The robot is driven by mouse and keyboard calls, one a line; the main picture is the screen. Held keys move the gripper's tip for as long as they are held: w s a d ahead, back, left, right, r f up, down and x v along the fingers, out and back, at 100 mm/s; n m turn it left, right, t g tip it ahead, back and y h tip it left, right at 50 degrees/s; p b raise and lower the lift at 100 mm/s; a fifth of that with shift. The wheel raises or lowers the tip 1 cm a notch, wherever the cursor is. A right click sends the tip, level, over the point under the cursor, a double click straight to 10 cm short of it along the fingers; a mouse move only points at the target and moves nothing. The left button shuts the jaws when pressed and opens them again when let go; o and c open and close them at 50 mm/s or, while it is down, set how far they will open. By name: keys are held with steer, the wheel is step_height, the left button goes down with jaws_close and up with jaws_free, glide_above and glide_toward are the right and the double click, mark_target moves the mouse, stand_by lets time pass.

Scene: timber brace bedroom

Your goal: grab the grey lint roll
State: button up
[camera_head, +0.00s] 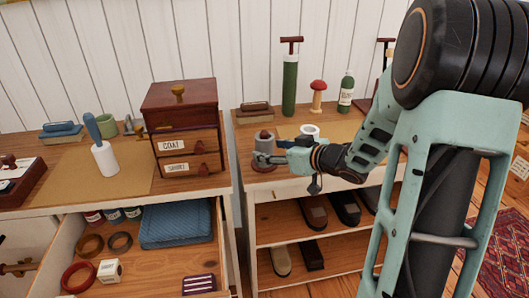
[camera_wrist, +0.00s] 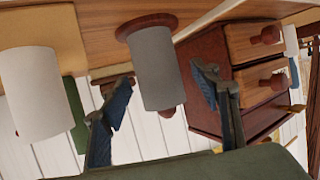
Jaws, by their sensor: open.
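The grey lint roll (camera_head: 264,145) stands upright on the right-hand cabinet top, with a reddish-brown base and knob. In the wrist view the grey lint roll (camera_wrist: 160,72) appears inverted, between the two blue-padded fingers. My gripper (camera_head: 273,152) is open at the roll's right side in the head view; in the wrist view my gripper (camera_wrist: 163,90) has a finger on each side of it. Gaps show between the roll and both fingers there. A white roll (camera_head: 310,131) stands just behind and right of my gripper; this white roll (camera_wrist: 30,85) is at the left in the wrist view.
A dark red drawer box (camera_head: 180,100) stands left of the grey roll. A green pump-like tool (camera_head: 290,85), a red-topped wooden item (camera_head: 318,95) and a green bottle (camera_head: 346,92) stand behind. An open drawer (camera_head: 150,270) juts out at lower left. Shoes (camera_head: 313,210) fill the shelves below.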

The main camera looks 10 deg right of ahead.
mark_target(271, 150)
steer(key=b+x, duration=0.1)
steer(key=x, duration=0.2)
steer(key=shift+w+f, duration=0.3)
steer(key=shift+w, duration=0.05)
steer(key=c, duration=1.3)
